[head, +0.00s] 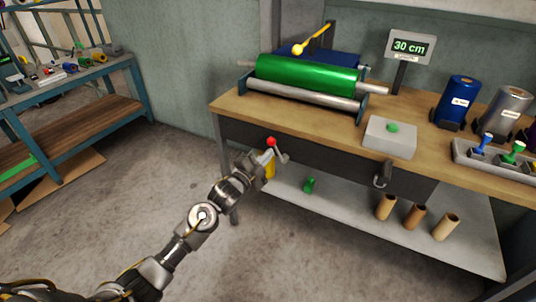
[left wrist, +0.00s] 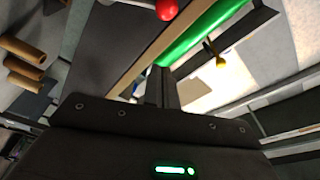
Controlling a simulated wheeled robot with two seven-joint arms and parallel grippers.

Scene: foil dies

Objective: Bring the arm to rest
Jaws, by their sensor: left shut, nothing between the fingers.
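My left arm comes in from the lower left in the head view. Its gripper (head: 262,163) is in front of the bench's front edge, beside a red ball knob (head: 271,142) on a metal lever. In the left wrist view the two dark fingers (left wrist: 161,88) are together with nothing between them. The red knob (left wrist: 166,9) shows at the top of that view, apart from the fingers. Whether the gripper touches the lever is hard to tell in the head view. My right gripper is not in view.
The wooden bench (head: 232,105) carries a green foil roll (head: 308,75), a grey box with a green button (head: 390,138) and a "30 cm" display (head: 408,47). Cardboard tubes (head: 415,216) stand on the lower shelf. A blue rack (head: 75,78) is at the left. Floor between is clear.

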